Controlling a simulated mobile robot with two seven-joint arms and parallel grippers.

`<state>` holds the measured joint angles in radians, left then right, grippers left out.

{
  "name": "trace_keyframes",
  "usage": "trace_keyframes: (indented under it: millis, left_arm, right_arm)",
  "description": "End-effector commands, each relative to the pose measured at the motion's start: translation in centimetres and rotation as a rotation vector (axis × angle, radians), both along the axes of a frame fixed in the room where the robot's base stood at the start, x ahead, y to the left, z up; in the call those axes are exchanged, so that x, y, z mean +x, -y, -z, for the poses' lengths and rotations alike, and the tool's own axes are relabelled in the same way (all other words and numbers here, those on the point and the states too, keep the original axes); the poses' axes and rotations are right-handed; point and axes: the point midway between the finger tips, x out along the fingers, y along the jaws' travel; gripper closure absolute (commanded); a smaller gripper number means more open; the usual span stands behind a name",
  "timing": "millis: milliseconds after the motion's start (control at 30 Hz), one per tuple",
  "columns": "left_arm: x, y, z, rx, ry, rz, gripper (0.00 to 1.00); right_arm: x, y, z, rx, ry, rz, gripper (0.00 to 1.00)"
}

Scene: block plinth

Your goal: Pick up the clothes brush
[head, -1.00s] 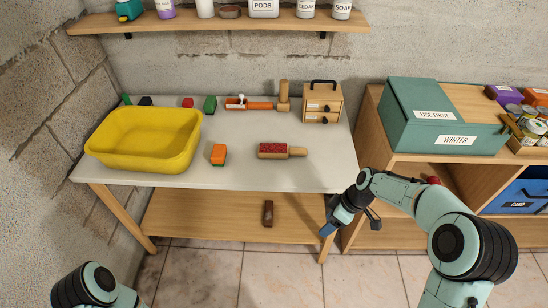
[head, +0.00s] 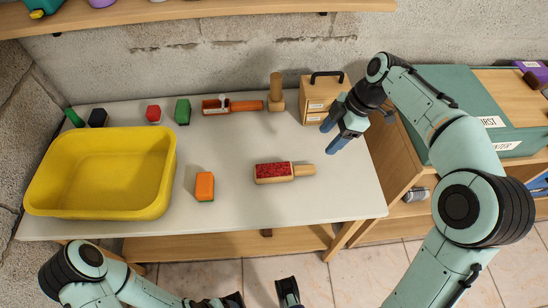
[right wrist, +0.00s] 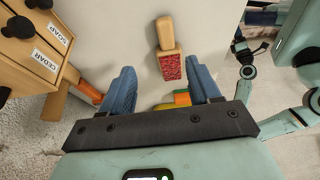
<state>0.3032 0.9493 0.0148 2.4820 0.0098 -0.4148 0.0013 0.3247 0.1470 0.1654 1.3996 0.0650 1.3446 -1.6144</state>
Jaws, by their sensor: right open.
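The clothes brush (head: 272,173) lies on the white tabletop, with a red bristle face and a pale wooden handle pointing right. In the right wrist view the brush (right wrist: 170,67) shows ahead, between and beyond the fingertips. My right gripper (head: 329,138) is open and empty, above the table to the upper right of the brush and apart from it. It also shows in the right wrist view (right wrist: 162,76) with its blue fingers spread.
A yellow tub (head: 100,205) fills the table's left side. An orange block (head: 204,187) stands left of the brush. A small wooden drawer box (head: 316,110) and a wooden post-like item (head: 276,92) stand at the back. The tabletop right of the brush is clear.

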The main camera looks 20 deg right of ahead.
Motion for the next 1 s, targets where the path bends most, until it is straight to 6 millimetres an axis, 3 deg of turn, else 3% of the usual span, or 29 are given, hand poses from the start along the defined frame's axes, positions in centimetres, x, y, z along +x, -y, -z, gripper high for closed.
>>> trace_keyframes:
  millis: [300,567,833,1000]
  left_arm:
    - [0.4,0.0,1.1,0.003,0.015,-0.004,0.23]
    - [0.6,0.0,1.4,0.003,0.021,-0.005,0.23]
    - [0.9,0.0,2.2,0.005,0.033,-0.007,0.23]
    - [1.0,0.0,2.2,0.005,0.035,-0.008,0.23]
  right_arm:
    - [0.4,-2.3,5.6,0.002,-0.005,-0.002,0.38]
    - [0.5,-3.1,7.5,0.002,-0.003,-0.002,0.38]
    - [0.2,-4.7,11.1,0.002,-0.004,-0.002,0.38]
    - [0.4,-5.1,12.0,0.001,-0.003,-0.001,0.38]
